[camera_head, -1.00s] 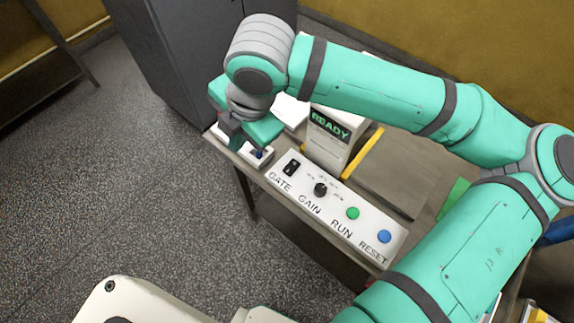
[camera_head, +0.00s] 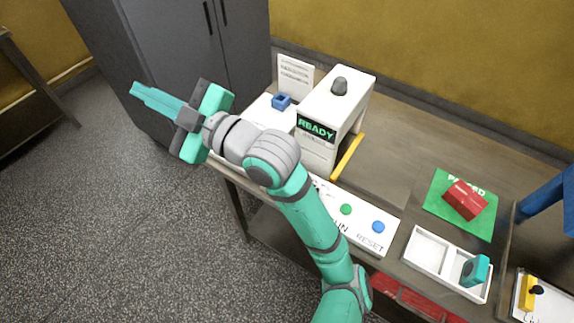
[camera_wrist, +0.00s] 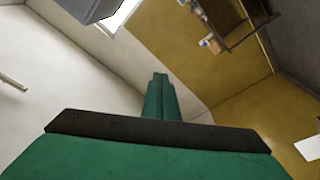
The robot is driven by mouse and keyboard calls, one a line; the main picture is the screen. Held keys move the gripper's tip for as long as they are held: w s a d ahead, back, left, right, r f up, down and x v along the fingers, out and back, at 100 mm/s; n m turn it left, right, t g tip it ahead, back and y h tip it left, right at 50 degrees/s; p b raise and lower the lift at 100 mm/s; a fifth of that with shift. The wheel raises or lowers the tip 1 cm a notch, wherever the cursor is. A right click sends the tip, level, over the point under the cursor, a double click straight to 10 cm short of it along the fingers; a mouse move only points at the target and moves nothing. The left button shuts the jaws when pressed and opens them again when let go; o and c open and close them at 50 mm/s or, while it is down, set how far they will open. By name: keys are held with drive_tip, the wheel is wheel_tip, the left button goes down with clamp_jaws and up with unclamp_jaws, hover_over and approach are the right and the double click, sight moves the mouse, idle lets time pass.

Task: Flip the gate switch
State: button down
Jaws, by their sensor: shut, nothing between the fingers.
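The white control panel (camera_head: 361,223) lies along the front edge of the bench. Its green button (camera_head: 346,209) by RUN and blue button (camera_head: 378,227) by RESET show in the head view. The gate switch and gain knob are hidden behind my arm now. My gripper (camera_head: 137,90) is up and off to the left of the bench, over the floor in front of the grey cabinet. Its fingers are together and hold nothing. They also show pressed together in the wrist view (camera_wrist: 160,76).
A white machine (camera_head: 316,155) reading READY, with a yellow bar (camera_head: 347,157), stands behind the panel. A blue block (camera_head: 281,101) is left of it. To the right are a red block (camera_head: 464,199) on a green mat (camera_head: 439,206) and a white tray (camera_head: 425,262) with a teal piece.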

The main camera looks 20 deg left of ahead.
drive_tip(key=w+d+f+m+t+h, duration=0.2)
drive_tip(key=w+d+f+m+t, duration=0.3)
drive_tip(key=w+d+m+t, duration=0.55)
drive_tip(key=s+d+f+m+t+h, duration=0.2)
drive_tip(key=d+f+m+t+h, duration=0.1)
drive_tip(key=d+f+m+h, duration=0.4)
drive_tip(key=s+d+f+m+t+h, duration=0.25)
drive_tip(key=f+m, duration=0.35)
drive_tip(key=f, duration=0.3)
drive_tip(key=s+d+f+m+h, duration=0.2)
drive_tip(key=s+d+f+h, duration=0.3)
drive_tip(key=f, duration=0.3)
drive_tip(key=s+d+f+g+h, duration=0.1)
drive_tip(key=s+d+f, duration=0.2)
drive_tip(key=s, duration=0.4)
drive_tip(key=s+d+f+n+g+h, duration=0.1)
drive_tip(key=s+d+f, duration=0.2)
drive_tip(key=s, duration=0.5)
drive_tip(key=s+d+f+n+g+h, duration=0.1)
drive_tip(key=s+d+f+g, duration=0.1)
drive_tip(key=s+d, duration=0.3)
drive_tip(key=s+f, duration=0.1)
drive_tip(key=s, duration=0.2)
drive_tip(key=shift+d+f, duration=0.15)
drive_tip(key=shift+f, duration=0.25)
